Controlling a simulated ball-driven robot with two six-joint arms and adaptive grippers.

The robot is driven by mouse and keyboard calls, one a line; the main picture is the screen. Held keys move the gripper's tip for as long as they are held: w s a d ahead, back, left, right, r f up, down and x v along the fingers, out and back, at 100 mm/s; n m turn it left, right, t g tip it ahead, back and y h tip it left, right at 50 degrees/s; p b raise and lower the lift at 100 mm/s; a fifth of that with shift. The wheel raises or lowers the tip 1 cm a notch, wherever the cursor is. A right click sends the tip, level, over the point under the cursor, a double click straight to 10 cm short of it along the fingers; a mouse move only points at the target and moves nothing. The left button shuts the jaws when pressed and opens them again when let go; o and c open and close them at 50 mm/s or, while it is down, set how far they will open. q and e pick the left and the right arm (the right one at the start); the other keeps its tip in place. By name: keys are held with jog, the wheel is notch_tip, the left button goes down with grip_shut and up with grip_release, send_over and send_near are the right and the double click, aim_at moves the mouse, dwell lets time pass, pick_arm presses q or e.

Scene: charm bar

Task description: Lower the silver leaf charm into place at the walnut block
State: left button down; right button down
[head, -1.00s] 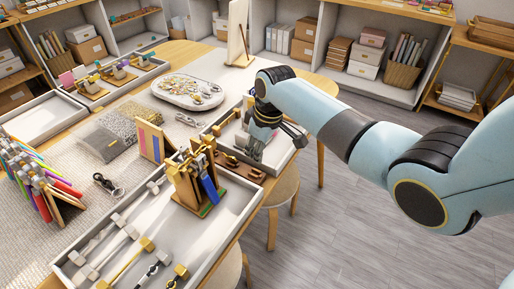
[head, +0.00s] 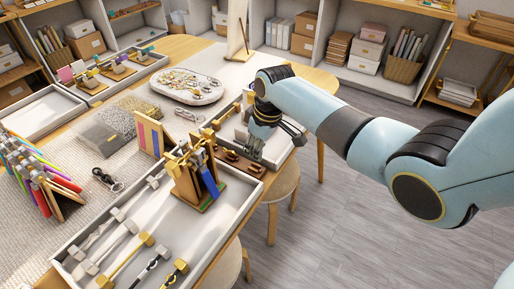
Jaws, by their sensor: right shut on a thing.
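The walnut block (head: 232,159) is a dark brown bar with small brassy parts, lying beside the tray of the strap rack. My right gripper (head: 254,152) points down at the block's far right end, just above or beside it. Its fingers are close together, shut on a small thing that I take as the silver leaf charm. The charm itself is too small and too covered by the fingers to make out. Whether it touches the block I cannot tell. My left gripper is not in view.
A wooden rack with coloured straps (head: 196,180) stands close in front of the block. A large tray (head: 205,232) holds several bracelets. A white oval tray (head: 160,88) of charms lies further back. A stool (head: 283,185) stands below the table's right edge.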

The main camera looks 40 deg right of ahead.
jog(key=shift+f, duration=0.1)
jog(key=shift+f+b, duration=0.35)
jog(key=shift+f, duration=0.25)
jog(key=shift+f, duration=0.55)
dwell(0.6)
jog(key=shift+x, duration=0.95)
dwell(2.1)
jog(key=shift+s, duration=0.25)
jog(key=c, duration=1.4)
grip_release()
